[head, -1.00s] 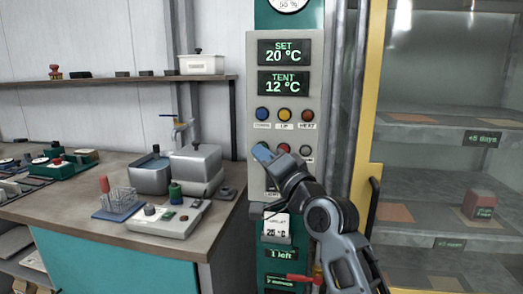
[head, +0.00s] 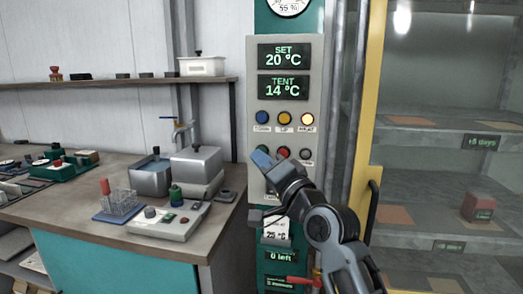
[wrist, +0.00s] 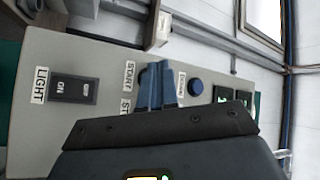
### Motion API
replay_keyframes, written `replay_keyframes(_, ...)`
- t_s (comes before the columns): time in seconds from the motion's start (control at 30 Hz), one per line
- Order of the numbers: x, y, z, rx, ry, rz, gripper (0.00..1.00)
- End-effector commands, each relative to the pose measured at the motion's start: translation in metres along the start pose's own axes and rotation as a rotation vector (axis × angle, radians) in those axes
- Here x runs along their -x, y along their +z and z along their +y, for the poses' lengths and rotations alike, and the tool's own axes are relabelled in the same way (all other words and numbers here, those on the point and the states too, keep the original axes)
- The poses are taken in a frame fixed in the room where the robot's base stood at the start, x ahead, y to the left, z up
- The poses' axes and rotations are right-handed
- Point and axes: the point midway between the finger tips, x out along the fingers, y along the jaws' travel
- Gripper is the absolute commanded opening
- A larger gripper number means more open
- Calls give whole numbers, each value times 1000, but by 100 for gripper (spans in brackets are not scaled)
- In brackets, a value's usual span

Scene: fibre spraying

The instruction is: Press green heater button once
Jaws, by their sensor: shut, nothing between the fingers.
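The grey control panel (head: 284,185) stands upright, with a SET display (head: 284,56) at 20 °C and a TENT display (head: 284,87) at 14 °C. The green button (head: 262,150) is at the left of the lower row, mostly hidden behind my fingertips. My gripper (head: 262,160) is shut and empty, its blue fingertips just in front of and below that button. I cannot tell whether they touch it. In the wrist view my shut fingers (wrist: 156,88) lie beside a START label (wrist: 129,76) and hide the green button.
A blue button (head: 262,118) and an orange one (head: 284,118) are above; a red button (head: 283,154) is close right of my fingers. A LIGHT switch (wrist: 73,89) shows in the wrist view. The workbench (head: 110,170) is left, a yellow-framed glass cabinet (head: 375,110) right.

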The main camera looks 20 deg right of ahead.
Motion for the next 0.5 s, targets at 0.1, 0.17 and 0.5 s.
replay_keyframes(0.1,1,0,-2,0,-1,1,0)
replay_keyframes(0.17,1,1,-1,0,-1,1,0)
replay_keyframes(0.5,9,7,-9,-2,0,-3,0)
